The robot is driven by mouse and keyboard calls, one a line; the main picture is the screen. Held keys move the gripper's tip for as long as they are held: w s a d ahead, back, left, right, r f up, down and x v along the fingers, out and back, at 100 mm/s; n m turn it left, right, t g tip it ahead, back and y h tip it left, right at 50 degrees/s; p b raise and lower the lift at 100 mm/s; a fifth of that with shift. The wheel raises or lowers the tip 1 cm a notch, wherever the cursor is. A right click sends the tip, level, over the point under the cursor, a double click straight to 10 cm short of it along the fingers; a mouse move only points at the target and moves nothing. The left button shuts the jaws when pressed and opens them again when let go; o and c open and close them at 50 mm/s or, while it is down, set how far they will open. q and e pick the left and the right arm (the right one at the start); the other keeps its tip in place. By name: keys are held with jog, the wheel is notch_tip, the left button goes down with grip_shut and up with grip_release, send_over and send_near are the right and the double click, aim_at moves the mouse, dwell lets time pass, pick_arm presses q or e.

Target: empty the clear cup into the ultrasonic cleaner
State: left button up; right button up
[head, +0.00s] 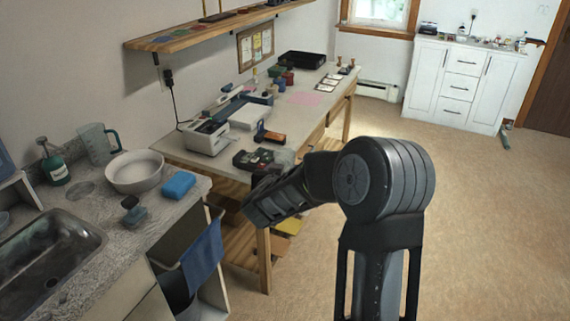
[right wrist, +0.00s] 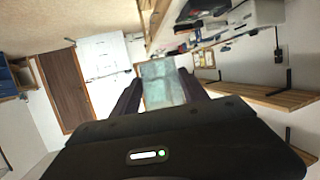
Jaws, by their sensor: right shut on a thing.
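My right gripper (right wrist: 160,92) is shut on the clear cup (right wrist: 163,83), a pale, see-through shape between its two dark fingers in the right wrist view. The cup's contents cannot be made out. In the head view my right gripper (head: 268,188) is held up in front of the workbench's near end, its fingers mostly hidden by its own body. A greyish translucent patch shows just above it, perhaps the cup. A white and grey boxy device (head: 206,137) on the bench's near left looks like the ultrasonic cleaner; its opening is not clear. My left gripper is out of view.
The workbench (head: 185,156) carries a black tray of small items (head: 253,160) and other tools. At left, a counter holds a sink (head: 50,250), a white bowl (head: 137,172), a pitcher (head: 97,143) and a blue sponge (head: 179,185).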

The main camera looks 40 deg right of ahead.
dwell(0.3)
jog(key=a+f+n+t+y, duration=0.1)
jog(key=a+n+y, duration=0.4)
jog(key=a, duration=1)
jog(key=a+f+n+t+y, duration=0.2)
jog(key=a+n+t+y, duration=0.2)
jog(key=a, duration=1.2)
jog(key=shift+s+f+n+y, duration=0.2)
jog(key=shift+n+y, duration=0.4)
jog(key=shift+y, duration=0.6)
jog(key=shift+d, duration=0.1)
